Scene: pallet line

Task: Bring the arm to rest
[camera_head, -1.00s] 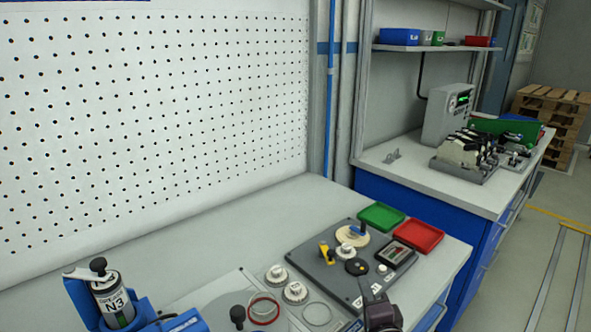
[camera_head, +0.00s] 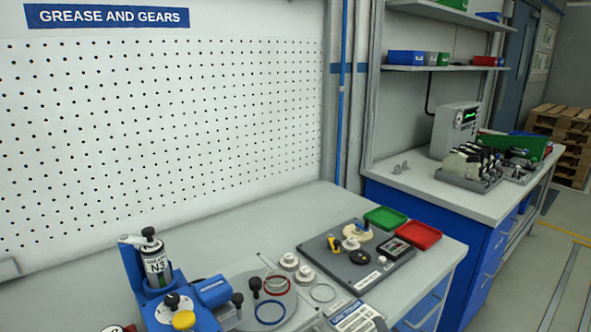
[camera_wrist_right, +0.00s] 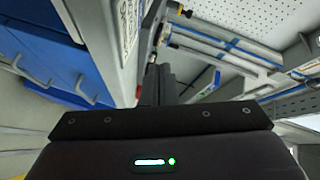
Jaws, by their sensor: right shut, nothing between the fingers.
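My right gripper (camera_wrist_right: 157,80) shows in the right wrist view, its dark fingers together with nothing between them. It is tilted, with the bench edge and label at its left and the pegboard (camera_wrist_right: 283,20) at its upper right. In the head view at most a small dark bit of it shows at the bottom edge, by the printed label (camera_head: 357,317). My left gripper is in neither view.
The bench (camera_head: 75,290) carries a blue fixture (camera_head: 132,265) with an N3 canister (camera_head: 156,266), a dark gear plate (camera_head: 335,262), a green tray (camera_head: 386,219) and a red tray (camera_head: 420,236). Blue drawers (camera_wrist_right: 66,62) lie left in the wrist view. The bench's back strip is clear.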

